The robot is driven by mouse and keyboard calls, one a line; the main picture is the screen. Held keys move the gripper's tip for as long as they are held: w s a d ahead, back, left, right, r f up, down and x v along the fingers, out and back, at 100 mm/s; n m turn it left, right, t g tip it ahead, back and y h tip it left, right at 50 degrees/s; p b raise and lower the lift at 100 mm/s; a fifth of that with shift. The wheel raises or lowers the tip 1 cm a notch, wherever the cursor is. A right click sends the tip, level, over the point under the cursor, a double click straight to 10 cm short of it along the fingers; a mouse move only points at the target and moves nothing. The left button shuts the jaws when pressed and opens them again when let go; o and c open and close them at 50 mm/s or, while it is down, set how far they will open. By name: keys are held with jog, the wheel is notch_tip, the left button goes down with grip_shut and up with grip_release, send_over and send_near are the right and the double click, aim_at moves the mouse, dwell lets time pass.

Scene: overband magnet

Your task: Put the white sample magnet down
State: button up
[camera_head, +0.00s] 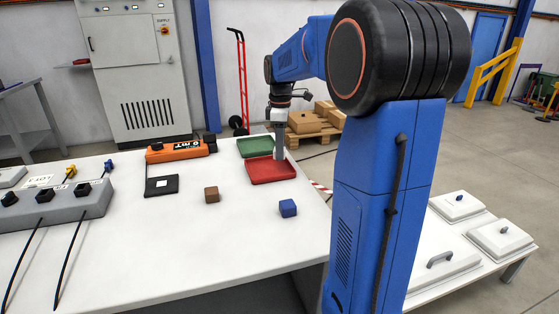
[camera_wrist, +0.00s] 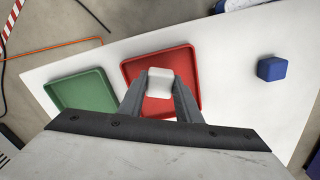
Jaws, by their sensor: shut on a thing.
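The white sample magnet (camera_wrist: 160,83) is a small pale block between the two fingers of my gripper (camera_wrist: 160,90) in the wrist view. My gripper is shut on it. In the wrist view the block lies over the red tray (camera_wrist: 131,70); I cannot tell how high above the tray floor it is. In the head view my gripper (camera_head: 279,152) is at the right part of the red tray (camera_head: 262,171), and the white block is not clearly visible there.
A green tray (camera_head: 253,147) stands behind the red one. A blue cube (camera_head: 288,208) and a brown cube (camera_head: 211,194) stand on the white table (camera_head: 190,250). An orange meter (camera_head: 178,151), a black pad (camera_head: 161,185) and a grey control box (camera_head: 55,205) are to the left.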

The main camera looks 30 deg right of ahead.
jog(key=shift+f, duration=2)
jog(key=shift+f, duration=0.1)
jog(key=o, duration=1.2)
jog(key=shift+c, duration=0.2)
notch_tip(320, 180, up, 12)
jog(key=shift+r, duration=0.1)
